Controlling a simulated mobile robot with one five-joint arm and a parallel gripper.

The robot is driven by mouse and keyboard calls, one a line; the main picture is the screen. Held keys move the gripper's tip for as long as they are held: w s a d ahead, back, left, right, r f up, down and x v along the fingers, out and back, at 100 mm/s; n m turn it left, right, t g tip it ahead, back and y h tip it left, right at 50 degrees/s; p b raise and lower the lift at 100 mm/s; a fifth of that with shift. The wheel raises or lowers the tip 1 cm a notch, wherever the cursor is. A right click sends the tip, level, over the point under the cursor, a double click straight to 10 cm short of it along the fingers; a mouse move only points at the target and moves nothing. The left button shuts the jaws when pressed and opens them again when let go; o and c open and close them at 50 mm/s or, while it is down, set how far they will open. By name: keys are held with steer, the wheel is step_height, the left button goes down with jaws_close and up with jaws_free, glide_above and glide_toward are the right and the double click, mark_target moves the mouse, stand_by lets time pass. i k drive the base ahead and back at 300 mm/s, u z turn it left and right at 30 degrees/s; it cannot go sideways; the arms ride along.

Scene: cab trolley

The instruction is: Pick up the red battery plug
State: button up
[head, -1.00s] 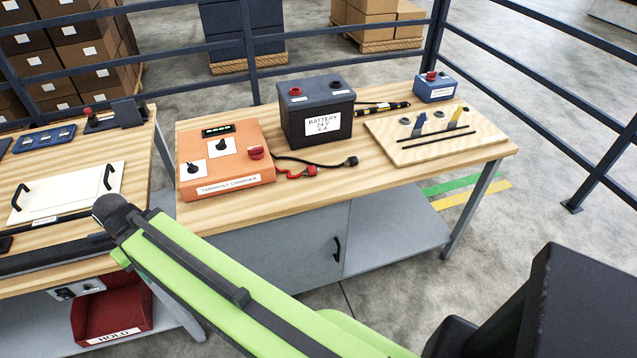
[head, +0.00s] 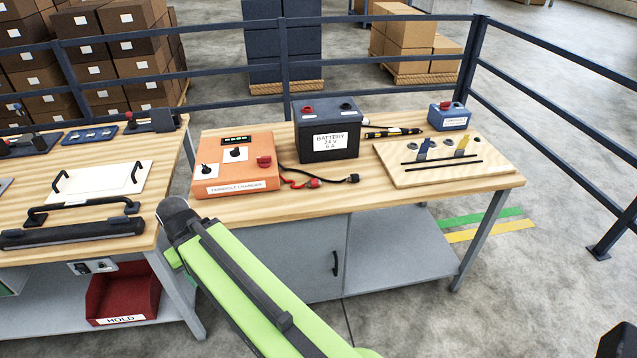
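The red battery plug (head: 315,183) lies on the wooden bench top (head: 290,207), at the end of a short red lead beside the orange charger (head: 236,180). A black plug (head: 352,178) on a black lead lies just right of it. The dark battery (head: 328,135), with a red and a black terminal on top, stands behind the plugs. My green arm link reaches up from the bottom, its dark end left of and nearer than the plug. My gripper is not in view.
A slotted wooden board (head: 440,178) and a blue box with a red button (head: 449,117) are on the bench's right. A black marked tool (head: 393,132) lies behind. The left bench holds a white panel (head: 105,178) and black handles. Blue rails (head: 380,68) stand behind.

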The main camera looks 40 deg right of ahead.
mark_target(313, 183)
steer(key=i, duration=0.85)
steer(key=u, duration=0.05)
